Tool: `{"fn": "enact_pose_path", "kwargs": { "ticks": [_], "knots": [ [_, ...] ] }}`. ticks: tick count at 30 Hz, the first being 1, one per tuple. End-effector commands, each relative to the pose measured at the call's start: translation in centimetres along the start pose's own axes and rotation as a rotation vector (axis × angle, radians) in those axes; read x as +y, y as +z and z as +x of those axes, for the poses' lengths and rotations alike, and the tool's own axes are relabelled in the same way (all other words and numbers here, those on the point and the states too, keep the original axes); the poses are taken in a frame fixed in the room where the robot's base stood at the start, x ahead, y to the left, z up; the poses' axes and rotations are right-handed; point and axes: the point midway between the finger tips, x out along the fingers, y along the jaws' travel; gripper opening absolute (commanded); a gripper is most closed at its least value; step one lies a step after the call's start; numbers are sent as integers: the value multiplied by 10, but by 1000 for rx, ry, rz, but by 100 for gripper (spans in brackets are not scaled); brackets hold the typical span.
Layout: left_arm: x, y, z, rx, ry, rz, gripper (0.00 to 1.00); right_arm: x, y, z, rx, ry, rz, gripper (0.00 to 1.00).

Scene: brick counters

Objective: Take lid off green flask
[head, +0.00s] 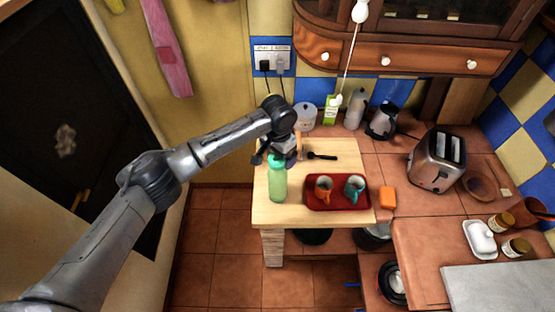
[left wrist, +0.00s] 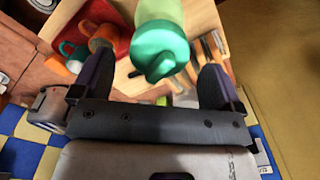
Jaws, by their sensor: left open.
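The green flask (head: 278,182) stands upright on the light wooden table top, near its left side. Its darker green lid (left wrist: 160,50) is on it and shows close up in the left wrist view, with a loop on the lid. My left gripper (head: 277,155) is at the top of the flask in the head view, its black fingers spread. In the left wrist view the lid lies between and a little beyond the two open fingers, with a gap on each side. The gripper hides part of the flask's top in the head view. My right gripper cannot be made out.
A black spoon-like utensil (head: 322,156) lies behind. An orange block (head: 387,197), toaster (head: 437,160) and kettle (head: 383,121) are farther right. A dark shape at the right edge is unclear.

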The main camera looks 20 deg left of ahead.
Motion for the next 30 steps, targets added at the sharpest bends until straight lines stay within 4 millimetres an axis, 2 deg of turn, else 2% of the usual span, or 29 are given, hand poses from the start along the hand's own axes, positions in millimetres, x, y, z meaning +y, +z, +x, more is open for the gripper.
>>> {"fn": "enact_pose_path", "kwargs": {
  "ticks": [3,7,17,30],
  "knots": [
    [1,0,16,-3,1,0,92,0,-1,-2,0,1,-1,43],
    [1,0,27,-2,0,0,92,2,-1,-3,-1,4,-4,43],
    [1,-1,31,1,0,0,92,3,0,-3,-1,7,-8,43],
    [1,-1,31,0,0,0,50,1,-1,-3,-1,3,-3,43]
  ]
}}
